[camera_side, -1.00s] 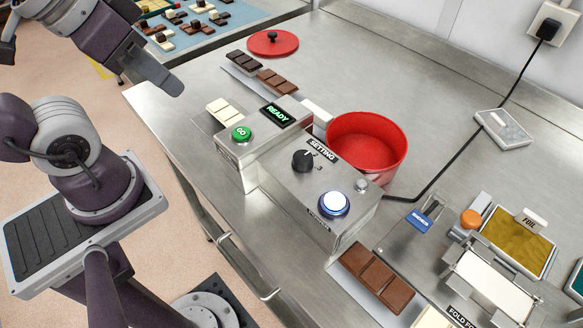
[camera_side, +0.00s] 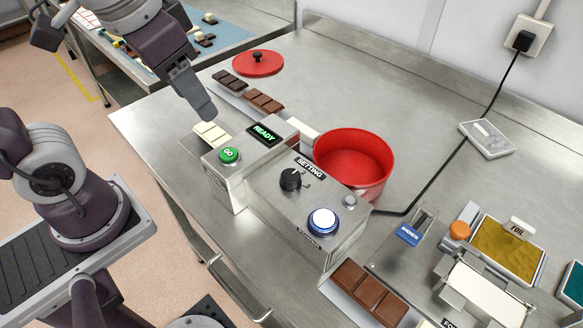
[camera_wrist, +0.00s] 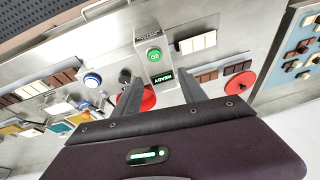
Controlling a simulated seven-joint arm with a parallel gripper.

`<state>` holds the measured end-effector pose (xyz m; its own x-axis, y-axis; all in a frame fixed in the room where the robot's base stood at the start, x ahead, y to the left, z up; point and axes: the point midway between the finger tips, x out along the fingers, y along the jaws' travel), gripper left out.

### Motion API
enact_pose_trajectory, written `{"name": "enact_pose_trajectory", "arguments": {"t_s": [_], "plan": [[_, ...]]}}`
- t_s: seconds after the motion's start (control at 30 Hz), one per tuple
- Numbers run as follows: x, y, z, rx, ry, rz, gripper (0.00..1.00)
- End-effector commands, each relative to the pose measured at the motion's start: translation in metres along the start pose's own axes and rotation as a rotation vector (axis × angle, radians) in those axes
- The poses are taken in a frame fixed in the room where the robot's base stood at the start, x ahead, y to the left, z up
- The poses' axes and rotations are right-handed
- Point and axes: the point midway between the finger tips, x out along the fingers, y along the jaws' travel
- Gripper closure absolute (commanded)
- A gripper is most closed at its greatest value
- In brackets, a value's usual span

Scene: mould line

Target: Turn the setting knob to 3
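The black setting knob (camera_side: 290,179) sits on top of a grey metal box (camera_side: 268,203), beside a label reading SETTING (camera_side: 309,168). Small marks lie around the knob, but its pointer and the numbers are too small to read surely. The knob also shows in the wrist view (camera_wrist: 125,75), left of the fingers' gap. My gripper (camera_side: 207,112) is in the air at the upper left of the box, near the white chocolate bar and apart from the knob. In the wrist view my gripper (camera_wrist: 158,97) has its two fingers spread with nothing between them.
The same box carries a lit blue button (camera_side: 322,221). Left of it a box has a green GO button (camera_side: 229,155) and a READY display (camera_side: 264,133). A red pot (camera_side: 353,165) stands close behind the knob.

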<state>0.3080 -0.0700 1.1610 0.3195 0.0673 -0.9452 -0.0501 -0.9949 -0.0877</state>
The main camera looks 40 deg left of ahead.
Motion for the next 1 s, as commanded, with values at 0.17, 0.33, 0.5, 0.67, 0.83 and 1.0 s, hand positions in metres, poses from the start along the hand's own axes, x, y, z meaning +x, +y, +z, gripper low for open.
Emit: {"name": "enact_pose_trajectory", "arguments": {"t_s": [0.17,0.33,0.5,0.67,0.83,1.0], "plan": [[0.048,0.06,-0.051,0.107,-0.195,0.011,0.46],[0.082,0.104,-0.067,0.137,-0.293,0.051,0.46],[0.101,0.113,-0.064,0.139,-0.315,0.06,0.46],[0.132,0.114,-0.053,0.14,-0.316,0.06,0.46],[0.152,0.115,-0.047,0.14,-0.312,0.06,0.46],[0.156,0.115,-0.046,0.139,-0.31,0.06,0.46]]}}
